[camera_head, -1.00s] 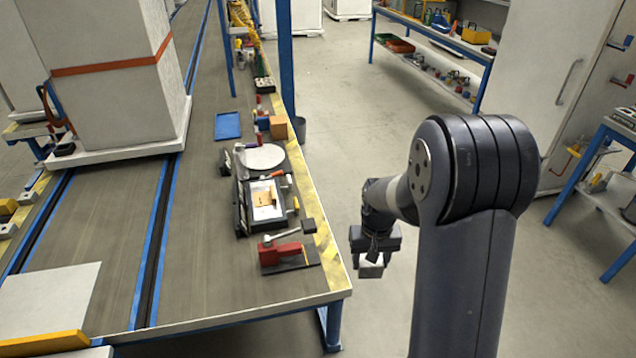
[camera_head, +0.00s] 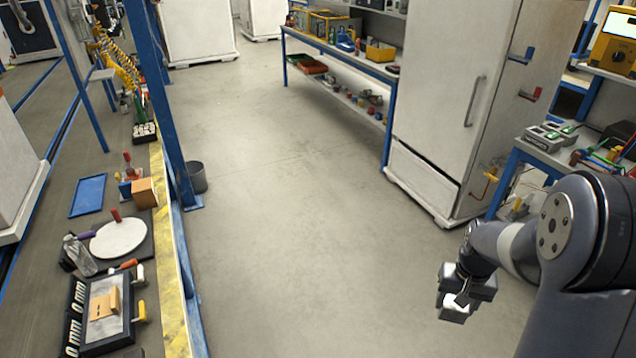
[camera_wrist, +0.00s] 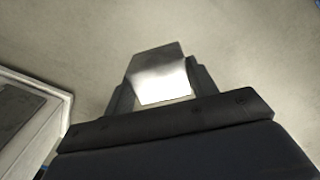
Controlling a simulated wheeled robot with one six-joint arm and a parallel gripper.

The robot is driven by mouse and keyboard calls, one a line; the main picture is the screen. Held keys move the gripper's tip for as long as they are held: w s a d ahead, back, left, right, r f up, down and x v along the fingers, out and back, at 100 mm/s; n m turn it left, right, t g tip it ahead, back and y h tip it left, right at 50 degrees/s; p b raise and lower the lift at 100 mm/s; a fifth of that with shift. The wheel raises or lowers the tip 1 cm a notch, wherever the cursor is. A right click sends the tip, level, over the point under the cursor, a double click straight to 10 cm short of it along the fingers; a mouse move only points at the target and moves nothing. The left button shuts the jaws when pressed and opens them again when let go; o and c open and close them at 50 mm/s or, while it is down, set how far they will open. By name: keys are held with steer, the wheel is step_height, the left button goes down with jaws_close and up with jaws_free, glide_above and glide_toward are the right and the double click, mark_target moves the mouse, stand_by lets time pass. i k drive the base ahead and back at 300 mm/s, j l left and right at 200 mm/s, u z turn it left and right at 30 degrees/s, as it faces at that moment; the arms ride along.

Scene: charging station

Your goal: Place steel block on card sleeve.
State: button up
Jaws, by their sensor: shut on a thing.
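My gripper (camera_head: 455,307) hangs over open floor at the lower right of the head view. It is shut on the steel block (camera_wrist: 160,75), a shiny silver piece held between the two dark fingers in the wrist view. The block also shows small at the fingertips in the head view (camera_head: 461,301). I cannot make out a card sleeve with certainty in either view.
A workbench with a yellow-striped edge (camera_head: 176,290) stands at the left, with a blue tray (camera_head: 88,196), a white disc (camera_head: 118,238) and a framed panel (camera_head: 104,312). A white cabinet (camera_head: 440,90) and a blue-framed table (camera_head: 545,160) stand at the right. The floor between is clear.

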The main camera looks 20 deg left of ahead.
mark_target(101, 307)
steer(key=i+u, duration=0.35)
steer(key=i+l+u, duration=0.1)
steer(key=i+u, duration=0.25)
steer(key=i, duration=0.2)
steer(key=i+l+u, duration=0.35)
steer(key=i+j+u, duration=0.1)
steer(key=i+u, duration=0.3)
steer(key=i+l+u, duration=0.1)
steer(key=i+u, duration=0.3)
steer(key=i+l+u, duration=0.2)
steer(key=i+u, duration=0.4)
steer(key=u, duration=0.3)
steer(key=i+u, duration=0.2)
steer(key=u, duration=0.3)
steer(key=i+l+u, duration=0.15)
steer(key=u, duration=0.3)
steer(key=i+u, duration=0.2)
steer(key=u, duration=0.15)
steer(key=i+l+u, duration=0.15)
steer(key=u, duration=0.25)
steer(key=i+l+u, duration=0.15)
steer(key=u, duration=0.2)
